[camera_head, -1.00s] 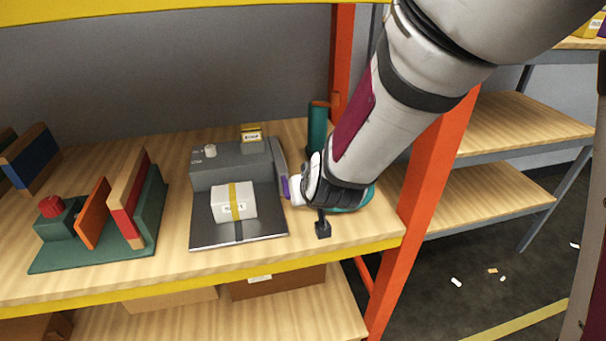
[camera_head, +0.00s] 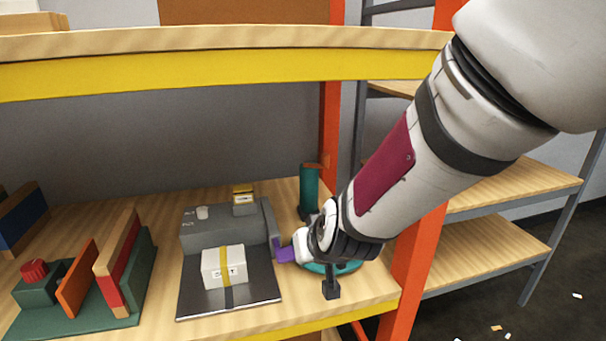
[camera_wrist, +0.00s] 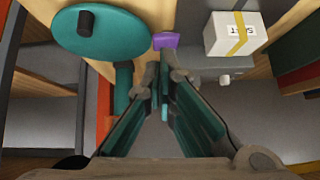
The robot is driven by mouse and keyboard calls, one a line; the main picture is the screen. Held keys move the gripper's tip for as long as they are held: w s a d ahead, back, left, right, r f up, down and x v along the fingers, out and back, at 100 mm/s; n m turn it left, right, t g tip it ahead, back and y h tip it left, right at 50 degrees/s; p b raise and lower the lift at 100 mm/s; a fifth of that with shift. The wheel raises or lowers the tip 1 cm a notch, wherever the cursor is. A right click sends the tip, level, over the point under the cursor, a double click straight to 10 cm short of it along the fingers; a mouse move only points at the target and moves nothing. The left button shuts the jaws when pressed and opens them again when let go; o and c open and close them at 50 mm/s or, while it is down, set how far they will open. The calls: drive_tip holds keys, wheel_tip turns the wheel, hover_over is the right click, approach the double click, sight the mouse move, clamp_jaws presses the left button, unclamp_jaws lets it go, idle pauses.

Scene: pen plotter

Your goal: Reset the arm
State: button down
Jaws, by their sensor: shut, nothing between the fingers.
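My gripper (camera_wrist: 164,92) shows in the wrist view with its two fingers together and nothing between them. In the head view my arm reaches down from the upper right, and its wrist hides the fingers. It is just right of a grey machine (camera_head: 262,290) with a flat dark bed. A purple piece (camera_head: 285,252) sticks out at the machine's right side; it also shows in the wrist view (camera_wrist: 165,41), beyond the fingertips and apart from them. A teal disc (camera_wrist: 115,38) with a black knob lies left of that piece in the wrist view, partly hidden by my wrist in the head view.
A white box with a yellow band (camera_head: 224,268) sits on the machine's bed. A teal cylinder (camera_head: 309,188) stands behind my wrist. A green rack with colored boards (camera_head: 140,265) is at the left. An orange post (camera_head: 418,250) and the upper shelf's yellow edge (camera_head: 200,78) bound the space.

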drive_tip(key=s+d+r+m+g+h+p, duration=0.1)
drive_tip(key=s+d+r, duration=0.4)
drive_tip(key=s, duration=0.4)
drive_tip(key=s+d+r+m+g+h+p, duration=0.1)
drive_tip(key=s+d+r, duration=0.4)
drive_tip(key=s+d, duration=0.2)
drive_tip(key=s+d+r+m+g+p, duration=0.1)
drive_tip(key=s+d+r, duration=0.4)
drive_tip(key=s, duration=0.6)
drive_tip(key=shift+s+d+g+h+p, duration=0.4)
drive_tip(key=shift+d+g+p, duration=0.15)
drive_tip(key=shift+d, duration=0.5)
